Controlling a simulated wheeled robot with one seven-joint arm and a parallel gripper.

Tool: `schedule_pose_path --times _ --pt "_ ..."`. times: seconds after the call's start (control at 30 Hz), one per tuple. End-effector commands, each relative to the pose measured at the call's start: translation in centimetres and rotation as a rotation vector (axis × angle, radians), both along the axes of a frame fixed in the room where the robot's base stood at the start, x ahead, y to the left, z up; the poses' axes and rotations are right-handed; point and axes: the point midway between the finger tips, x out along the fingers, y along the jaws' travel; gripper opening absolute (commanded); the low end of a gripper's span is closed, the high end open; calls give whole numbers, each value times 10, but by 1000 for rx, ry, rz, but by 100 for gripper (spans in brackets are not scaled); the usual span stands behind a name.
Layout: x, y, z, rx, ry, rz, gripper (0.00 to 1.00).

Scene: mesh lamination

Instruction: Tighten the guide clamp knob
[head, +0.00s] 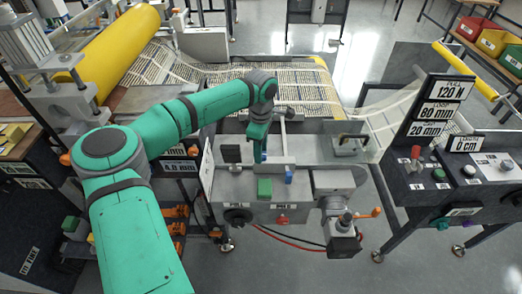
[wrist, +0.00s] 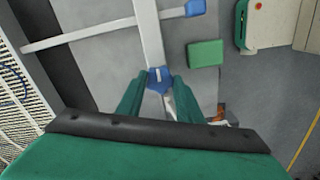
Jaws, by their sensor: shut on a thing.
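My gripper (wrist: 160,90) points down at the machine's grey deck, its green fingers closed on a blue knob (wrist: 158,78) with a pale mark on top. The knob sits on a light metal guide bar (wrist: 150,35). In the head view my gripper (head: 258,156) is at the deck's middle, and the knob there is mostly hidden by the fingers. A second blue piece (wrist: 195,8) is at the end of a short side arm; it also shows in the head view (head: 289,175).
A green block (head: 264,188) is on the deck's front, close to my gripper; it also shows in the wrist view (wrist: 205,53). A dark block (head: 231,153) stands left of my gripper. A patterned mesh web (head: 290,85) runs behind. A control console (head: 440,180) stands right.

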Motion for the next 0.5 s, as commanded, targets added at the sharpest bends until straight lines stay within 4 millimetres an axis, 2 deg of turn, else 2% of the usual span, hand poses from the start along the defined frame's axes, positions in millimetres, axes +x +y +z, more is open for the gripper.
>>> schedule_pose_path --times 0.27,0.3,0.33,0.37,0.5 --pt "0 0 1 1 -1 -2 10" --pt "0 0 1 1 -1 -2 40" --pt "0 0 1 1 -1 -2 47" --pt "0 0 1 1 -1 -2 52" --pt "0 0 0 1 -1 -1 52"
